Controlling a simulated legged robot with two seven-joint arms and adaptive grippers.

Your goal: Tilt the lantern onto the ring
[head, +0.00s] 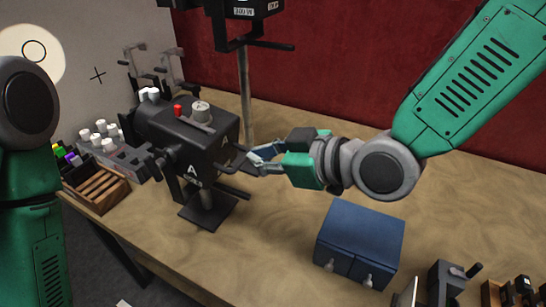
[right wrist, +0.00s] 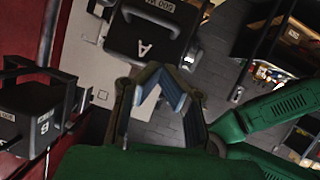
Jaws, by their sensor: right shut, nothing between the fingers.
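The black lantern marked A (head: 215,120) stands on a post with a flat base on the table. Red and white knobs sit on its top. It also shows in the right wrist view (right wrist: 140,38). The black ring (head: 34,51) is drawn on the grey wall at upper left, inside a pale disc of light (head: 15,70). My right gripper (head: 252,158) is shut and empty at the lantern's right end, close to a dark bar there; contact cannot be told. It also shows in the right wrist view (right wrist: 165,88). My left gripper is out of view.
A second lantern (head: 240,8) hangs on a pole behind; it shows marked B in the right wrist view (right wrist: 35,115). A black cross (head: 98,75) is on the wall. A blue box (head: 360,240) stands front right. A wooden rack (head: 100,188) and white-knobbed unit (head: 125,155) stand left.

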